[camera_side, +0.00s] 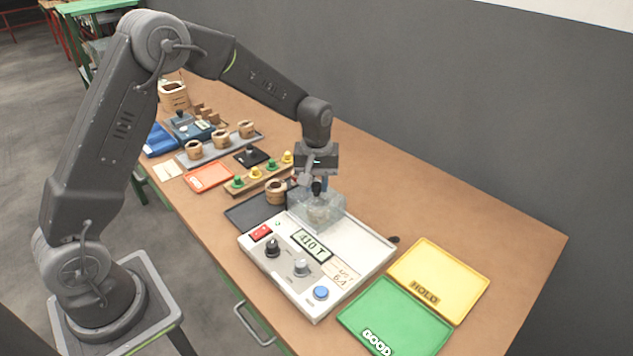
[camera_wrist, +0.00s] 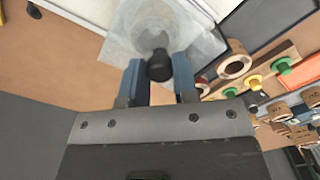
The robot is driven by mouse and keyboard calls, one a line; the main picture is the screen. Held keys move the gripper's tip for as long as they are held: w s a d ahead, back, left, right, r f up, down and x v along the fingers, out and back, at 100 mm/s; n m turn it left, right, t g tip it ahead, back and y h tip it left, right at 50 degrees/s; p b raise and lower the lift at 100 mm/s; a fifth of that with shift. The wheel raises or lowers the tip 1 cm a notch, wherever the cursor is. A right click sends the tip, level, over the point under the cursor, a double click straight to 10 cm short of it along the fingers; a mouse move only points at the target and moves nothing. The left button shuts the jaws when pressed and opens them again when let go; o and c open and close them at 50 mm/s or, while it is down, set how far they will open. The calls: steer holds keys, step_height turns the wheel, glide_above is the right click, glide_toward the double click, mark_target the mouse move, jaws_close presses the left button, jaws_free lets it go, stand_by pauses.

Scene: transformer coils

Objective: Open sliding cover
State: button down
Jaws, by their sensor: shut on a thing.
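The sliding cover (camera_side: 327,212) is a clear, box-like hood at the back of the white tester (camera_side: 283,280). It also shows in the wrist view (camera_wrist: 185,38), with a black knob (camera_wrist: 160,66) on it. My gripper (camera_side: 317,185) is above the cover, its blue fingers on either side of the knob and shut on it. In the wrist view my gripper (camera_wrist: 159,72) has the knob between its fingertips. What is under the cover is blurred by its cloudy walls. The tester's display reads 410 T.
Green GOOD (camera_side: 410,310) and yellow HOLD (camera_side: 440,270) trays lie right of the tester. A coil (camera_side: 275,191) on a dark mat (camera_side: 245,215) sits close left of the cover. A rack of yellow and green plugs (camera_side: 257,181) and a grey coil tray (camera_side: 210,155) stand further left.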

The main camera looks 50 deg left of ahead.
steer(key=d, duration=1.2)
steer(key=shift+d, duration=0.35)
steer(key=c, duration=0.9)
jaws_free()
step_height(320, 180, up, 14)
steer(key=shift+f, duration=0.1)
